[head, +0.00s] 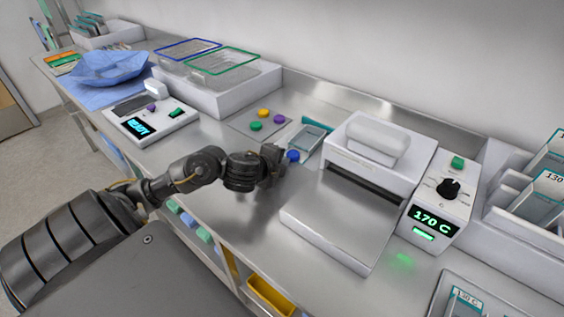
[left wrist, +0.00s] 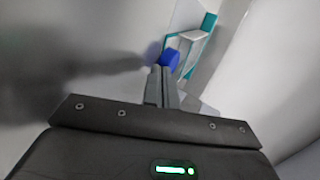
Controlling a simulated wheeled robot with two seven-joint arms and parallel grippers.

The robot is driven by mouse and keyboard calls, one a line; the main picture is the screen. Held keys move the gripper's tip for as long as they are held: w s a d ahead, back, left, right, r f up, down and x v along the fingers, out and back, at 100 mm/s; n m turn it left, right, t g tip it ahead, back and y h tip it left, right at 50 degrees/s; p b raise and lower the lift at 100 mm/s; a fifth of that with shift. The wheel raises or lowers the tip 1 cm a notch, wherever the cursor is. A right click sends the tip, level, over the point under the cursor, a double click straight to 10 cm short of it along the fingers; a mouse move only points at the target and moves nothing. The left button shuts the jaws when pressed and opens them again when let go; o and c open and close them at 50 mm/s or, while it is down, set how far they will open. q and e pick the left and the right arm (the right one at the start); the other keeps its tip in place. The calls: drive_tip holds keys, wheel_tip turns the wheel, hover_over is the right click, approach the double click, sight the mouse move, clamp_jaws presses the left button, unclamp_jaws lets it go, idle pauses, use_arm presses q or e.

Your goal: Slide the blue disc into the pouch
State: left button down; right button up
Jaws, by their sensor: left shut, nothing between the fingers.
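The blue disc (head: 293,156) lies at the near end of the clear, teal-edged pouch (head: 314,136), left of the sealer. In the left wrist view the blue disc (left wrist: 171,58) is just beyond my fingertips, and the pouch (left wrist: 194,38) extends behind it. I cannot tell how much of the disc is inside the pouch. My left gripper (head: 281,158) is low over the steel counter, just left of the disc. Its fingers (left wrist: 161,72) are shut and empty, with the tips close to the disc; whether they touch is unclear. My right gripper is out of view.
The white sealer (head: 370,150) with its steel plate stands right of the pouch, beside a control box (head: 440,200) reading 170 C. A grey mat (head: 258,126) with yellow, purple and green discs is behind the gripper. A scale (head: 150,120) stands left.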

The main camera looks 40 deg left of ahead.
use_arm(q)
drive_tip(key=shift+f, duration=0.15)
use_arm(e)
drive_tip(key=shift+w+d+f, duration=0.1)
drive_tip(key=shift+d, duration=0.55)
use_arm(q)
drive_tip(key=shift+w, duration=0.1)
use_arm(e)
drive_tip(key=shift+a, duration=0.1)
